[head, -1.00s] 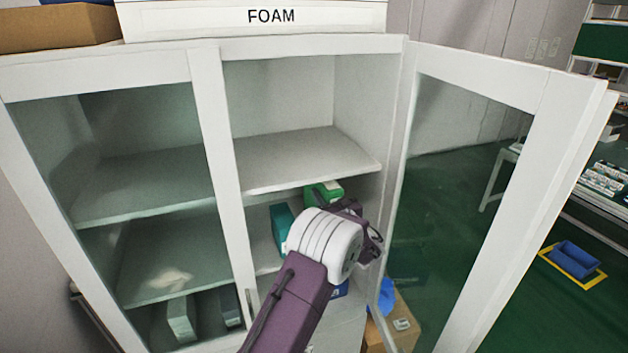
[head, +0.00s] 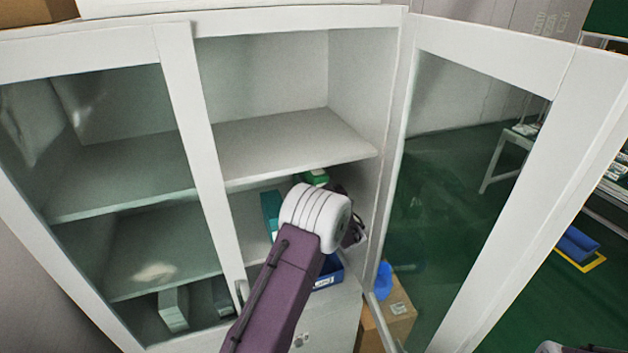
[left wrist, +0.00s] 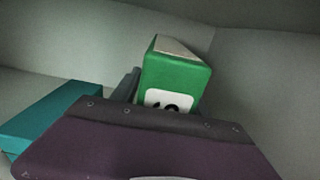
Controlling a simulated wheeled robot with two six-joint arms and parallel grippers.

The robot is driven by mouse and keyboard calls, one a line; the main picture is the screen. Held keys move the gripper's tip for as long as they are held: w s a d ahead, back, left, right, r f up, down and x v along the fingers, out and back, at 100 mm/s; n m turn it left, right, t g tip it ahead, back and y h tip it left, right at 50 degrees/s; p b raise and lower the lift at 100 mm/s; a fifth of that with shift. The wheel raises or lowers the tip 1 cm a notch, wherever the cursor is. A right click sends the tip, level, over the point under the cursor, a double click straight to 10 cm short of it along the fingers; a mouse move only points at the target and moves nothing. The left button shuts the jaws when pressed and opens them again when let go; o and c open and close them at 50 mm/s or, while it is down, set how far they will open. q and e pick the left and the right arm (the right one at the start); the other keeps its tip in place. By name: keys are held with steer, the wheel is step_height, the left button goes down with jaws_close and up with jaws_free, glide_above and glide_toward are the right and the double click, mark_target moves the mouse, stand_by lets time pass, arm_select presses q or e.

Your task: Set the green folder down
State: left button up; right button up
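The green folder (head: 314,178) shows only in part in the head view, inside the open right side of the cabinet, below the middle shelf. In the left wrist view the green folder (left wrist: 176,78) stands upright straight ahead, with a white number label whose lower part is hidden. My left gripper (head: 352,230) reaches into this compartment, mostly hidden behind its own pale wrist. Its purple body (left wrist: 150,145) covers the folder's lower part in the wrist view. Its fingertips are not clearly seen, so its grip on the folder cannot be told.
A teal folder (head: 271,210) stands left of the green one. A blue bin (head: 328,272) sits lower in the cabinet (head: 185,110). The middle shelf (head: 290,145) is empty. The open glass door (head: 570,110) stands at right, near a cardboard box (head: 398,312).

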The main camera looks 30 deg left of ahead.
arm_select(q)
steer(key=shift+o, duration=0.2)
steer(key=shift+s+r, duration=0.15)
steer(key=shift+s, duration=0.1)
steer(key=shift+s+a, duration=0.2)
steer(key=shift+a, duration=0.2)
steer(key=shift+w, duration=0.35)
steer(key=b+v, duration=0.4)
steer(key=v, duration=0.8)
steer(key=shift+b, duration=0.3)
arm_select(e)
steer(key=f, duration=0.4)
steer(key=shift+s+a+f, duration=0.25)
